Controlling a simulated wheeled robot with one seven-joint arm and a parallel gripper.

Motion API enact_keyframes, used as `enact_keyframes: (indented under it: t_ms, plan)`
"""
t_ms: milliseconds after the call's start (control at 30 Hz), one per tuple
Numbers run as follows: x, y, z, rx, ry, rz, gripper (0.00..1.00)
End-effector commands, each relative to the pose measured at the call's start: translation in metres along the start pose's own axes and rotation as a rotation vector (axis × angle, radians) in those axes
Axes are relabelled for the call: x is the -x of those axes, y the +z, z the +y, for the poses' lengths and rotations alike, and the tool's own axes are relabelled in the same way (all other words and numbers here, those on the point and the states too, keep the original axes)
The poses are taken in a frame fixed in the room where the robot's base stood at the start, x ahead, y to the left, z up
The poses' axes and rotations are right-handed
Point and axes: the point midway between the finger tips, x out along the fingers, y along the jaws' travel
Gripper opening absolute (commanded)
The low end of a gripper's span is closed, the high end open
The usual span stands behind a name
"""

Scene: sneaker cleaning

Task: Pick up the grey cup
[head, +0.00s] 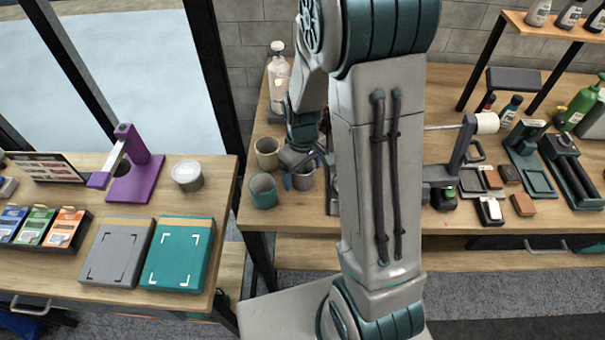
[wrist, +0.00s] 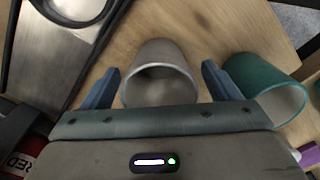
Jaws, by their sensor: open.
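The grey cup (wrist: 160,72) stands upright on the wooden bench, between the two open blue fingers of my gripper (wrist: 165,85) in the wrist view. A gap shows on each side of it, so the fingers do not appear to grip it. In the head view the grey cup (head: 303,178) is partly hidden by my gripper (head: 302,172), which is over it. A teal cup (head: 263,191) stands just left of it, and a beige cup (head: 267,153) stands behind. The teal cup also shows close to the right finger in the wrist view (wrist: 265,84).
A metal tray (wrist: 45,50) with a round cup-like item (wrist: 76,8) lies beside the grey cup. A white bottle (head: 279,78) stands behind the cups. The bench's front edge (head: 285,231) is close. Tools crowd the bench to the right of my arm.

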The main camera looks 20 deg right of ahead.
Motion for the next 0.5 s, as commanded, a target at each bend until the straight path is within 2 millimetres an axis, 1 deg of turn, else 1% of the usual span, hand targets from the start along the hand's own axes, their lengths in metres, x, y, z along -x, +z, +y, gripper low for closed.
enact_keyframes:
  t_ms: [67, 167, 200, 233, 267, 500]
  plan:
    - [0.0001, 0.0000, 0.0000, 0.000, 0.000, 0.000, 0.83]
    - [0.0002, 0.0000, 0.0000, 0.000, 0.000, 0.000, 0.58]
    - [0.0003, 0.0000, 0.0000, 0.000, 0.000, 0.000, 0.47]
    - [0.0003, 0.0000, 0.0000, 0.000, 0.000, 0.000, 0.38]
    - [0.0003, 0.0000, 0.0000, 0.000, 0.000, 0.000, 0.36]
    - [0.0004, 0.0000, 0.0000, 0.000, 0.000, 0.000, 0.36]
